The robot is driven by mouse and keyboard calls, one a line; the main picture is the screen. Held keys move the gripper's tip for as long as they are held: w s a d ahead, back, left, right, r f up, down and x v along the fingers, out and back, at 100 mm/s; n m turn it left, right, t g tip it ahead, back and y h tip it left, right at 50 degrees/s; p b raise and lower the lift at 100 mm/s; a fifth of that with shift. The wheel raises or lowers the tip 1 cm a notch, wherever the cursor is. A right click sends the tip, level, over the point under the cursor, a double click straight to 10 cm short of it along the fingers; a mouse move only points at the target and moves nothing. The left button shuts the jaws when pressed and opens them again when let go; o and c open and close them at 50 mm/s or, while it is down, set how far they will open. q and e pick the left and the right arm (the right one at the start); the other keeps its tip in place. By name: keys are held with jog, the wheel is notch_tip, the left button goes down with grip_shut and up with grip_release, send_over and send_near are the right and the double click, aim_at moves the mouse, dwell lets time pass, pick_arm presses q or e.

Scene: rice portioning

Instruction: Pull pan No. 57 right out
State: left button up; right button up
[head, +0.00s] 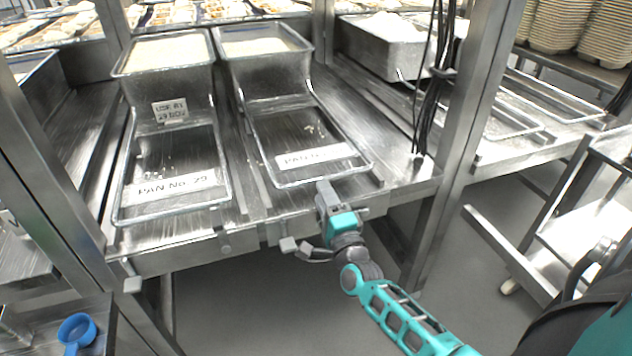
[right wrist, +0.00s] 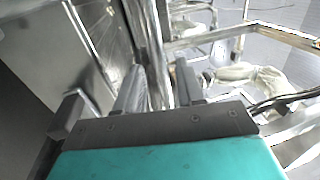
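Two long metal pans lie side by side on the metal counter. The left one (head: 122,190) carries a label reading PAN No. 29. The right pan (head: 264,163) has a label (head: 315,156) that starts with PAN N; its number is too blurred to read. My right gripper (head: 325,190) is at the front rim of this right pan. In the right wrist view the gripper's two fingers (right wrist: 158,85) stand apart, with a metal bar running between them. Whether they touch it is unclear. My left gripper is not in view.
White-filled containers (head: 165,53) stand at the rear of both pans. A steel post (head: 467,130) rises right of the right pan, with black cables hanging beside it. A blue scoop (head: 76,329) lies at lower left. The floor before the counter is clear.

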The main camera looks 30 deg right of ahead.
jog(key=shift+b+x, duration=0.3)
jog(key=shift+x, duration=2.3)
jog(key=shift+c, duration=0.4)
grip_shut()
